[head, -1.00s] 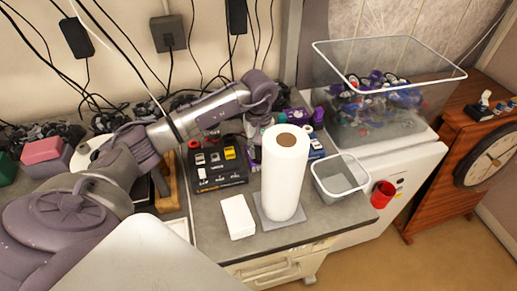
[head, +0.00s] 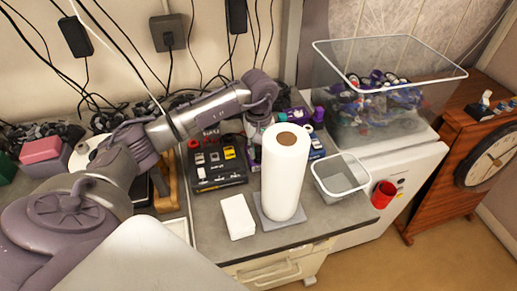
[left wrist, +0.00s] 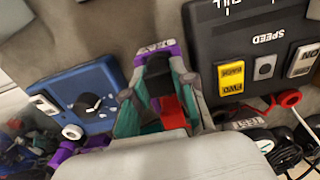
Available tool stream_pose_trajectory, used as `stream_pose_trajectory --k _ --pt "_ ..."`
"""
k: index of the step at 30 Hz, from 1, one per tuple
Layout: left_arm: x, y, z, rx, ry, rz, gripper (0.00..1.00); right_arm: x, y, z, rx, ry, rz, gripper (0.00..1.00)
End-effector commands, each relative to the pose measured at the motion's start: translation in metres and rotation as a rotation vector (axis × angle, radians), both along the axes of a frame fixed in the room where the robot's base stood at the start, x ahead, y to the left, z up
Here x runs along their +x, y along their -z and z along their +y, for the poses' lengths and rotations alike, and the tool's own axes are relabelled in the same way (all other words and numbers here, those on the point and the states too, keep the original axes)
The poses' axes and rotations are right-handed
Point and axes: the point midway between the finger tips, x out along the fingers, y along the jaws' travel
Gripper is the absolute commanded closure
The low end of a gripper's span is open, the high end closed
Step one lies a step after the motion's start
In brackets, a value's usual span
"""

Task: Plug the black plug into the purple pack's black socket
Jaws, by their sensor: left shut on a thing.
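My left gripper (head: 256,128) reaches down behind the paper towel roll, which partly hides it. In the left wrist view its teal-padded fingers (left wrist: 158,88) are closed around a dark piece, apparently the black plug (left wrist: 158,72); its outline is unclear. The purple pack (left wrist: 157,50) shows just beyond and beside the fingertips, with a white label on its edge. It also shows as a purple patch beside the roll in the head view (head: 253,160). A red part (left wrist: 170,112) shows between the fingers. The black socket is hidden, and I cannot tell whether the plug touches it. My right gripper is not in view.
A black switch panel (head: 216,181) lies left of the paper towel roll (head: 285,180). A blue device (left wrist: 72,92) lies close beside the fingers. A white block (head: 238,216), a grey bin (head: 341,190) and loose cables (left wrist: 290,150) are around. The grey counter's front is partly clear.

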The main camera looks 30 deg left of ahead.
Motion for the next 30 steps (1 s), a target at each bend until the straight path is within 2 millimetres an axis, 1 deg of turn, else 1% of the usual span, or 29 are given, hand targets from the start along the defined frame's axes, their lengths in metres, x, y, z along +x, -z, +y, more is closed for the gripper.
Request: stream_pose_trajectory --k 13,30 --pt "0.0005 0.0025 0.0002 -0.001 -0.001 -0.002 1.00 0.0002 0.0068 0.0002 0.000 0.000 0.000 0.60" --pt "0.0002 0.0038 0.0005 0.001 0.000 -0.001 1.00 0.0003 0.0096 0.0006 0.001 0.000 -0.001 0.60"
